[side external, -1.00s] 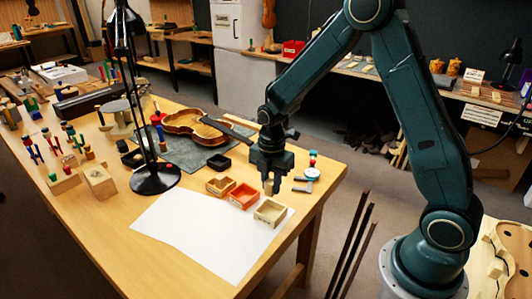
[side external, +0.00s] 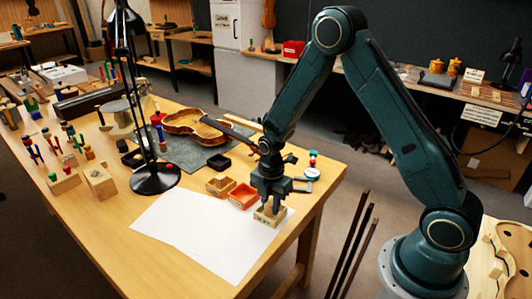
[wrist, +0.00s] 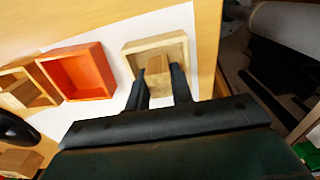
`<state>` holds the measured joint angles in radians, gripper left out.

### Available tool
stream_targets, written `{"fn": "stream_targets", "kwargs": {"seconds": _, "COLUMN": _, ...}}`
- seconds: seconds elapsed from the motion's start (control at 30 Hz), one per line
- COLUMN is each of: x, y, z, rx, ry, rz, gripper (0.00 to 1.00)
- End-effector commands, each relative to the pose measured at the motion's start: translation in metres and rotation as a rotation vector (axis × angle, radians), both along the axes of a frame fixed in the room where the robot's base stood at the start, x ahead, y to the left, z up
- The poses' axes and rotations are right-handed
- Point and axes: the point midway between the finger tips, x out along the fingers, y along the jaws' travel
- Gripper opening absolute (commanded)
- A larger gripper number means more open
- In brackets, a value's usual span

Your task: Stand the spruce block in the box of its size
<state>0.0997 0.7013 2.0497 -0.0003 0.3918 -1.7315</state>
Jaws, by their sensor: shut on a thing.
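My gripper (side external: 270,204) is over the pale wooden box (side external: 266,218), its fingers reaching down to the box opening. In the wrist view the fingers (wrist: 159,88) are shut on the spruce block (wrist: 157,66), a small light-brown block. The block is inside the outline of the pale box (wrist: 130,62), with open space around its visible sides. I cannot tell whether it touches the box floor. In the side view the block is hidden by the fingers and box wall.
An orange box (side external: 243,196) and a brown wooden box (side external: 220,186) stand left of the pale box. White paper (side external: 205,235) lies clear in front.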

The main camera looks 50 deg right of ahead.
Motion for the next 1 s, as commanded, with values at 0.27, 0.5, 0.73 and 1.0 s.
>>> {"fn": "stream_targets", "kwargs": {"seconds": 0.27, "x": 0.0004, "y": -0.0001, "z": -0.0031, "rx": 0.0, "ry": -0.002, "rz": 0.0, "gripper": 0.0}}
{"fn": "stream_targets", "kwargs": {"seconds": 0.5, "x": 0.0002, "y": 0.0, "z": -0.0067, "rx": 0.0, "ry": -0.001, "rz": 0.0, "gripper": 0.0}}
{"fn": "stream_targets", "kwargs": {"seconds": 0.73, "x": 0.0003, "y": 0.0, "z": -0.0061, "rx": 0.0, "ry": -0.001, "rz": 0.0, "gripper": 0.32}}
{"fn": "stream_targets", "kwargs": {"seconds": 1.0, "x": 0.0004, "y": -0.0001, "z": -0.0025, "rx": 0.0, "ry": -0.002, "rz": 0.0, "gripper": 0.32}}
